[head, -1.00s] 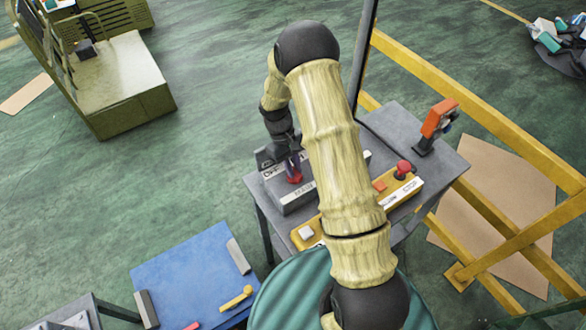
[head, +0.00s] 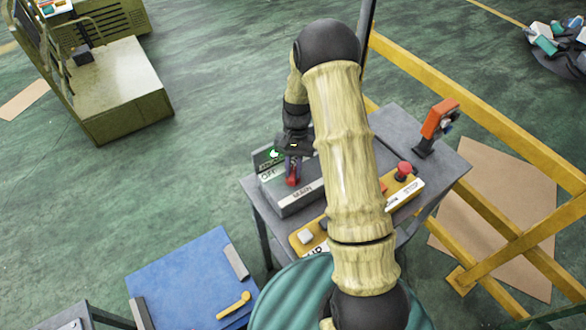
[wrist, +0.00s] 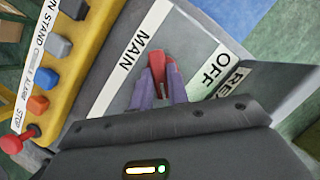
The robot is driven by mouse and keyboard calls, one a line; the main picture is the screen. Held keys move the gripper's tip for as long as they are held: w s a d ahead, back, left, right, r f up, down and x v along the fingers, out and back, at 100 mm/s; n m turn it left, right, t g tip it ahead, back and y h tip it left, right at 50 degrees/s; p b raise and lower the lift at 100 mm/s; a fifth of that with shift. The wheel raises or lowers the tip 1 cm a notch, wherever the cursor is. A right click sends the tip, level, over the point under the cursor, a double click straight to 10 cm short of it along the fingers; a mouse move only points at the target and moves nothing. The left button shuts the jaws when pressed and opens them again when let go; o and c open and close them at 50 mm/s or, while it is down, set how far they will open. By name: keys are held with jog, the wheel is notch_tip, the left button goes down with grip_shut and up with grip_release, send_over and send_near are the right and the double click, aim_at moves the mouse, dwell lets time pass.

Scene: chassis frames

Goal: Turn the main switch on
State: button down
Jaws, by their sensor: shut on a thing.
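The main switch (head: 307,196) is a grey box on the small grey table, labelled MAIN at the near edge and OFF at the far left. Its red lever (head: 292,181) shows beneath my gripper (head: 291,164). In the wrist view the red lever (wrist: 161,20) lies between the purple fingers of my gripper (wrist: 160,78), which are shut on it. The MAIN label (wrist: 138,50) is left of the lever and the OFF label (wrist: 213,68) is right of it. The fingers hide part of the lever. An upright plate with a green light (head: 274,153) stands behind the box.
A yellow control panel (head: 305,237) with buttons and a red stop knob (head: 404,169) lies beside the switch, partly behind my arm. An orange-headed device (head: 437,120) stands on the table's right. Yellow railing (head: 510,130) runs right. A blue table (head: 185,275) stands at lower left.

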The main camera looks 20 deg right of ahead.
jog(key=shift+w+r+m, duration=0.1)
jog(key=shift+m, duration=0.3)
jog(key=c, duration=1.4)
grip_release()
jog(key=shift+o, duration=0.2)
jog(key=b+v, duration=0.4)
jog(key=v, duration=1.3)
jog(key=shift+d+r, duration=0.2)
jog(key=shift+d, duration=0.1)
jog(key=shift+s, duration=0.25)
